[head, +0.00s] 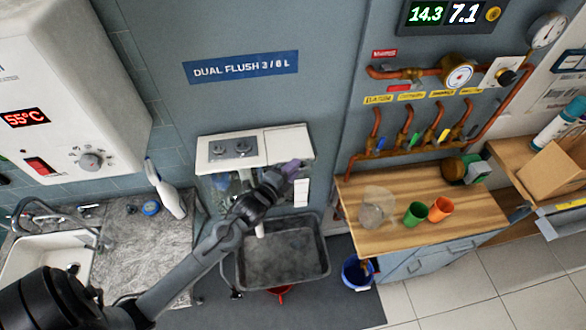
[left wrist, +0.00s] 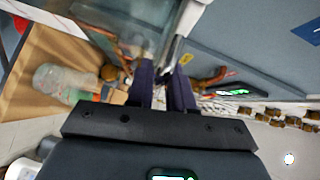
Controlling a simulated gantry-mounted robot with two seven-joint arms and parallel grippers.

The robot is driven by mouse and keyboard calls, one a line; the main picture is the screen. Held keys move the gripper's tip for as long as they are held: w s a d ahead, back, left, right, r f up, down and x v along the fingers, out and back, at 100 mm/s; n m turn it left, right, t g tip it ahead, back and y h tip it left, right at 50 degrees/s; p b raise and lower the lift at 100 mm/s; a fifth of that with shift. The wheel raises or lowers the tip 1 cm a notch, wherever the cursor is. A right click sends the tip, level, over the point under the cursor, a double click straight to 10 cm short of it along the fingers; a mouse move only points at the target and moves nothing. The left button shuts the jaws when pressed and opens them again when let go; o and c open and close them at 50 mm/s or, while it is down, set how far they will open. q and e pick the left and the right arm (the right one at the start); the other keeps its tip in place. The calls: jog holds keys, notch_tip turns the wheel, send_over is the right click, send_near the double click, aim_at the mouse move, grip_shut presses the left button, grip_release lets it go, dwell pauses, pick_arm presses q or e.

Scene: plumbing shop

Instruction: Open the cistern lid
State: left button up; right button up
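The lid looks level and closed. Its clear-fronted body shows below. My left gripper (head: 291,166) is at the front right edge of the lid, at about lid height. In the left wrist view its two dark fingers (left wrist: 164,82) are a narrow gap apart, with a pale grey bar or edge (left wrist: 173,56) between or just beyond the tips. I cannot tell whether they grip it. My right gripper is out of view.
A grey tub (head: 283,250) stands below the cistern. A wooden bench (head: 430,220) at right holds a clear jar (head: 375,207), a green cup (head: 416,213) and an orange cup (head: 441,209). A white spray bottle (head: 167,190) stands left. Copper pipes (head: 440,147) line the wall.

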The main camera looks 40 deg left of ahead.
pick_arm(q)
jog(key=shift+f, duration=0.15)
grip_shut()
jog(key=s+d+p, duration=0.4)
jog(key=s+d, duration=0.2)
jog(key=d, duration=0.2)
jog(key=shift+s+f+p, duration=0.2)
jog(key=shift+p, duration=0.2)
